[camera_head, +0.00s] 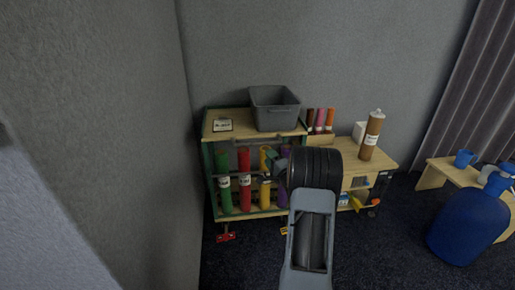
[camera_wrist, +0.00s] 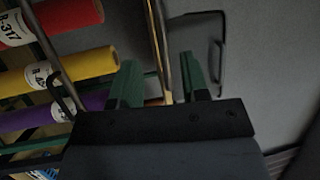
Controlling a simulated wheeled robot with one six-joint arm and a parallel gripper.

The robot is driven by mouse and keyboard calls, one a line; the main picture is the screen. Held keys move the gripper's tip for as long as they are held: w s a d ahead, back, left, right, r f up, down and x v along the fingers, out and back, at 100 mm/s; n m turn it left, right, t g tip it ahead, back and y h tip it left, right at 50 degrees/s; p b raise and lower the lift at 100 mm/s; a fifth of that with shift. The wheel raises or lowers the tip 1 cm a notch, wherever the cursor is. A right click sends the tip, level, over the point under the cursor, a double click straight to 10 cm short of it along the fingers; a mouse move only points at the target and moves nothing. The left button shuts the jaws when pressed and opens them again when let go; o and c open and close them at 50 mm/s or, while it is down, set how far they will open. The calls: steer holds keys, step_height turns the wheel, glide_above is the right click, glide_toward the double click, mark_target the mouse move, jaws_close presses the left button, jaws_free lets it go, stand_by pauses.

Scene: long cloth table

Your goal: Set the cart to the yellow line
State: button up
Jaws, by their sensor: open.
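The cart (camera_head: 222,134) has a pale wooden top, a green frame and a front handle bar. It stands against the back wall and holds upright green, red, yellow and purple rolls. My gripper (camera_head: 272,160) is in front of its upper right part, partly hidden by my arm. In the wrist view my gripper (camera_wrist: 161,78) is open, with green fingers spread. A thin bar (camera_wrist: 157,30), seemingly the cart's handle, runs between or just beyond the fingers; contact cannot be told. I cannot make out a yellow line on the floor.
A grey bin (camera_head: 275,108) and a small label card (camera_head: 222,125) are on the cart top. A wooden desk (camera_head: 385,160) with a brown tube (camera_head: 371,135) stands to the right. A blue bottle (camera_head: 465,225) is at far right.

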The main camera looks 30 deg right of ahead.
mark_target(258, 143)
steer(key=w, duration=0.3)
steer(key=w+r+b, duration=0.1)
steer(key=w, duration=0.2)
steer(key=w+b, duration=0.1)
steer(key=w, duration=0.2)
steer(key=shift+w+d+r, duration=0.25)
steer(key=shift+w+r, duration=0.1)
steer(key=shift+c, duration=0.4)
jaws_close()
